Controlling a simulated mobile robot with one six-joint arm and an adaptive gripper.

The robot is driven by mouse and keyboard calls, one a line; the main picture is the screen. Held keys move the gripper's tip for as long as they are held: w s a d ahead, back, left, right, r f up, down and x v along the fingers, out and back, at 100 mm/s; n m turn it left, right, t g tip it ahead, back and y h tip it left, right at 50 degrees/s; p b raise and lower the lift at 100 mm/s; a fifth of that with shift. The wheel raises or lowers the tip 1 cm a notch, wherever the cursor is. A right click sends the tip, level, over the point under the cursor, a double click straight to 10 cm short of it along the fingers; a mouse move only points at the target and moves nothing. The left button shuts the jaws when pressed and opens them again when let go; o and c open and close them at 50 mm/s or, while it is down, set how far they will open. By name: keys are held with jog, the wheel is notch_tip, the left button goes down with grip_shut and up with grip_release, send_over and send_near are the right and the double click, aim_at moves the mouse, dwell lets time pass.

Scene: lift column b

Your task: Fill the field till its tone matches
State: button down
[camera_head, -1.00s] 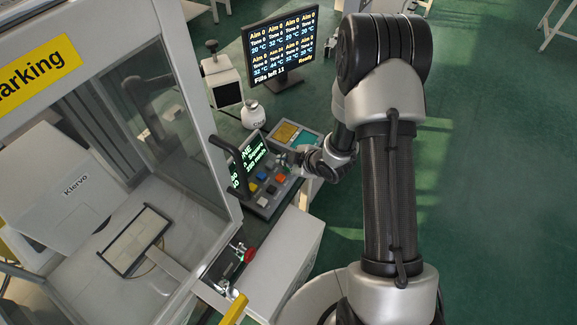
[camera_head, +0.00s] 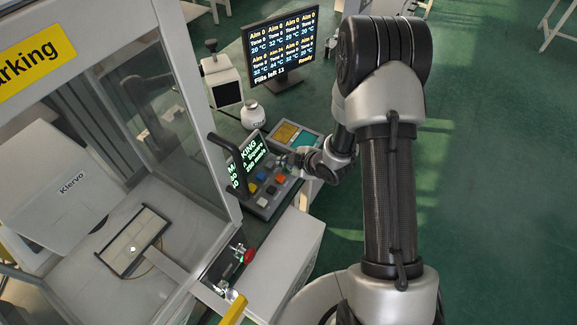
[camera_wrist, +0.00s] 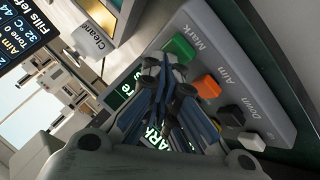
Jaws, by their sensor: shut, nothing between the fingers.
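The control panel (camera_head: 262,203) has a tilted screen (camera_head: 245,163) reading "MARKING" and "Square", partly cut off. My gripper (camera_wrist: 165,62) is shut and empty, with its tips at the green button (camera_wrist: 179,48) labelled Mark; I cannot tell whether they touch it. In the head view my gripper (camera_head: 286,160) is at the panel's far end. An orange button (camera_wrist: 207,87) by the Aim label is beside the fingers. The pale plate (camera_head: 122,252) lies inside the marking enclosure with a small bright spot on it. The monitor (camera_head: 281,48) shows Aim, Tone and temperature values, "Fills left 13" and "Ready".
A glass-sided enclosure (camera_head: 190,150) stands left of the panel. A red knob (camera_head: 249,255) sits at its front corner. A white jar (camera_head: 253,115) and a small box device (camera_head: 222,80) stand behind the panel. Green floor (camera_head: 480,200) is open at right.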

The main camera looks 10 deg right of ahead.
jog(key=shift+r, duration=0.1)
dwell(0.3)
jog(key=shift+r+p, duration=0.6)
jog(key=shift+r, duration=0.2)
notch_tip(320, 180, up, 5)
jog(key=p, duration=0.3)
jog(key=shift+p, duration=0.3)
dwell(1.1)
